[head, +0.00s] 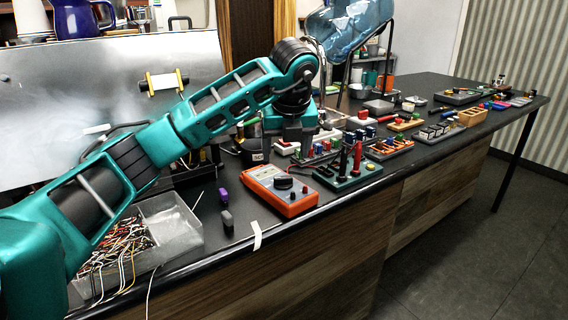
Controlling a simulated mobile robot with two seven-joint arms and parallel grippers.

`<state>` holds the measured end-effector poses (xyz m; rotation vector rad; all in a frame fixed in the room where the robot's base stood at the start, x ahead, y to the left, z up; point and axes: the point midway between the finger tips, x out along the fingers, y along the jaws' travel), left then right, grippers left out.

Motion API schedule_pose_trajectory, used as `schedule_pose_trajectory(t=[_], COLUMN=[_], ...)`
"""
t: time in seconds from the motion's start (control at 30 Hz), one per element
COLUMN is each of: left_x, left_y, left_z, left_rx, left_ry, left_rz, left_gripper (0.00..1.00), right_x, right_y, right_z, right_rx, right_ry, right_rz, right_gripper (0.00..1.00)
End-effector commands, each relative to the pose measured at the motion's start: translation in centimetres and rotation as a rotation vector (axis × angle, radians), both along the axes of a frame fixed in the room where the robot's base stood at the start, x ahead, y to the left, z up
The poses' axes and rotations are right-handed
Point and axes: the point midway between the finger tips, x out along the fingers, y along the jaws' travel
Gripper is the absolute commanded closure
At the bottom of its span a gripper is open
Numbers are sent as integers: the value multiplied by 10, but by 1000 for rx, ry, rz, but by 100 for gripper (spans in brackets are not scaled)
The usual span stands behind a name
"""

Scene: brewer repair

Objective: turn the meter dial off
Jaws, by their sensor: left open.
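The orange meter (281,191) lies face up near the front edge of the dark counter. Its dark round dial (284,183) shows on its face, but its pointer setting is too small to read. My left arm reaches in from the left, and its gripper (291,150) points down above and behind the meter, apart from the dial. The gripper is open, with nothing visible between its fingers; the fingertips are small and partly lost against the clutter. My right gripper is not in view.
A green board (349,173) with red and black probes stands right of the meter. A clear bin of wires (168,226) sits to the left. Several component boards line the counter (432,88) toward the back right.

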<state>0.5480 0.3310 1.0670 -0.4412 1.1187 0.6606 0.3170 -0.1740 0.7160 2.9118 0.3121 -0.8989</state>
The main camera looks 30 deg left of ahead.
Motion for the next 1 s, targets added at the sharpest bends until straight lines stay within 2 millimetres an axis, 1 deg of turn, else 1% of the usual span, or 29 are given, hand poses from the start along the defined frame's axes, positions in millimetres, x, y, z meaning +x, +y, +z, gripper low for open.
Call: schedule_pose_trajectory(t=[0.03,0.17,0.3,1.0], left_x=[-2,-9,-12,-14], left_y=[-4,-9,-12,-13], left_z=[11,32,43,45], left_rx=[-1,0,0,0], left_ry=[-3,-2,-1,1], left_rz=[-3,-2,0,0], left_gripper=[28,28,28,28], right_x=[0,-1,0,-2], right_y=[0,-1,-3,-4], right_z=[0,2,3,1], right_rx=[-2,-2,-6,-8], right_ry=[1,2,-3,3], right_rz=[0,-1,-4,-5], right_gripper=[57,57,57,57])
